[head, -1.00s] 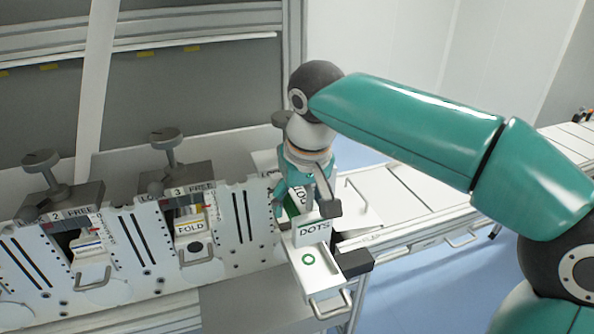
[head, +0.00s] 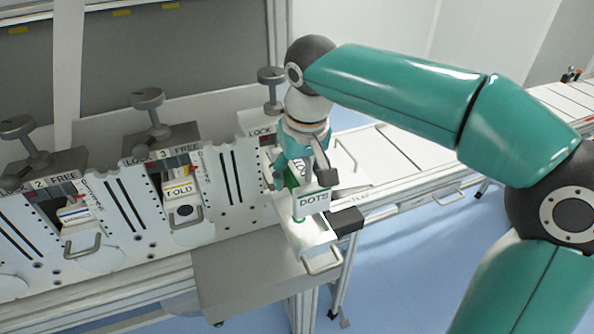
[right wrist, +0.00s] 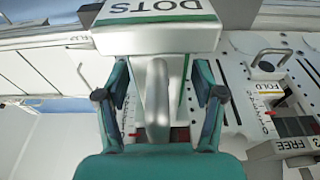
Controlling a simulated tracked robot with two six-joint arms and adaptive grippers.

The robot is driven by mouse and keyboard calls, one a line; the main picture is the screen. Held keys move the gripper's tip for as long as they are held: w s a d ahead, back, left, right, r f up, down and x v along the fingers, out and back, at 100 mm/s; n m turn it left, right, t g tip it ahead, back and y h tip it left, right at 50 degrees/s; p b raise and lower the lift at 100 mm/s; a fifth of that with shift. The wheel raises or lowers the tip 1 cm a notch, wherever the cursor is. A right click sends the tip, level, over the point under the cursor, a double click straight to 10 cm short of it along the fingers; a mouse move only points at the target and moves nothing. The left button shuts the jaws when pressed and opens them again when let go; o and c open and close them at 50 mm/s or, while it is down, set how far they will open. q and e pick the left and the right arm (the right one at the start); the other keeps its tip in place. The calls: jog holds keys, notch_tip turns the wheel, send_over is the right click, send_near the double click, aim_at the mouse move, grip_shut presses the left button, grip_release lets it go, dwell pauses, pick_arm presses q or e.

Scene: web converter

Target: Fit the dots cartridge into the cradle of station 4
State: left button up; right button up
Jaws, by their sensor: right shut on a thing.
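The dots cartridge (head: 313,199) is a white block with a green-edged DOTS label; its label also shows in the right wrist view (right wrist: 156,8). My right gripper (head: 300,178) is shut on its grey handle, seen between the fingers in the right wrist view (right wrist: 158,100). The cradle of station 4 (head: 312,238) is a white drawer-like tray, pulled out, with a grey loop handle. The cartridge is over the cradle and hides most of a green ring there. I cannot tell whether they touch. My left gripper is not in view.
Station 3 (head: 180,190) holds a FOLD cartridge, and station 2 (head: 75,215) holds another, left of the cradle. A grey shelf (head: 250,275) lies below. A white conveyor (head: 400,160) runs behind my right arm.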

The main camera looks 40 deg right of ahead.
aim_at(304, 165)
jog(key=shift+s+b+x, duration=0.25)
jog(key=shift+b+x, duration=0.6)
jog(key=shift+x, duration=0.25)
jog(key=shift+s+b+x, duration=0.2)
jog(key=shift+b+x, duration=0.6)
jog(key=shift+x, duration=0.35)
jog(key=shift+a, duration=0.1)
jog(key=shift+s+b+x, duration=0.15)
jog(key=shift+b+x, duration=0.35)
jog(key=shift+x, duration=0.25)
jog(key=shift+s+b+x, duration=0.15)
jog(key=shift+b+x, duration=0.3)
jog(key=shift+x, duration=0.3)
jog(key=o, duration=1.8)
jog(key=shift+s+a+f, duration=0.1)
jog(key=v, duration=1.2)
